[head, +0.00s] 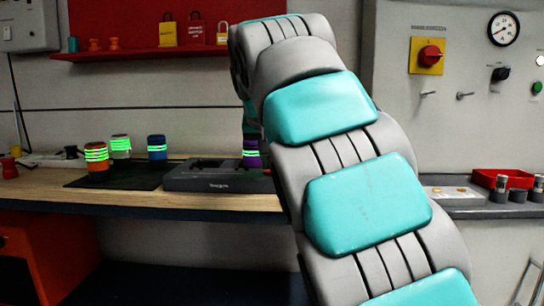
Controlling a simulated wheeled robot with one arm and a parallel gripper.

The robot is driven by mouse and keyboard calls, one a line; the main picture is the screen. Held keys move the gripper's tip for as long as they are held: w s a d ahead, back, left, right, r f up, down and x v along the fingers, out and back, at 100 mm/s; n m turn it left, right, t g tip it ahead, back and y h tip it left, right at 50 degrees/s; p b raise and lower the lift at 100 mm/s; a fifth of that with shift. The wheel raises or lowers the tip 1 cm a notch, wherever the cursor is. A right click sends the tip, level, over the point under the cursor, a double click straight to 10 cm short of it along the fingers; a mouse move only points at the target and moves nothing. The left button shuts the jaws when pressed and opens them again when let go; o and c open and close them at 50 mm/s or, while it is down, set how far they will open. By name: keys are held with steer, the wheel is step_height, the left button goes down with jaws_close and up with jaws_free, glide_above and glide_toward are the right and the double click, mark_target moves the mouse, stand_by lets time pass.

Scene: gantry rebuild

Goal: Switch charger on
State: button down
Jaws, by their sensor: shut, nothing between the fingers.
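The charger (218,180) is a dark grey box with light lettering on its front, near the right end of the wooden bench. It has an empty-looking dark slot on its left. A purple cell (252,160) with a lit green band stands upright at its right side, partly hidden by my arm. My arm rises across the middle and bends down behind itself. Only a narrow dark teal part of my gripper end (250,128) shows, just above the purple cell. It is shut and empty; its fingertips and any contact are hidden. No charger switch can be made out.
Orange (96,168), grey (120,146) and blue (157,150) cells with lit bands stand on a dark mat left of the charger. A red shelf (140,53) with padlocks hangs above. A red rotary switch (430,55) on yellow is at right.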

steer(key=f+b, duration=0.1)
steer(key=b, duration=0.1)
steer(key=shift+s+f+t+b, duration=0.15)
steer(key=shift+f+t+b, duration=0.1)
steer(key=shift+t+b, duration=0.15)
steer(key=shift+r+p, duration=0.4)
steer(key=shift+p, duration=0.1)
steer(key=shift+r, duration=0.1)
steer(key=shift+r+p, duration=0.7)
steer(key=shift+r, duration=0.05)
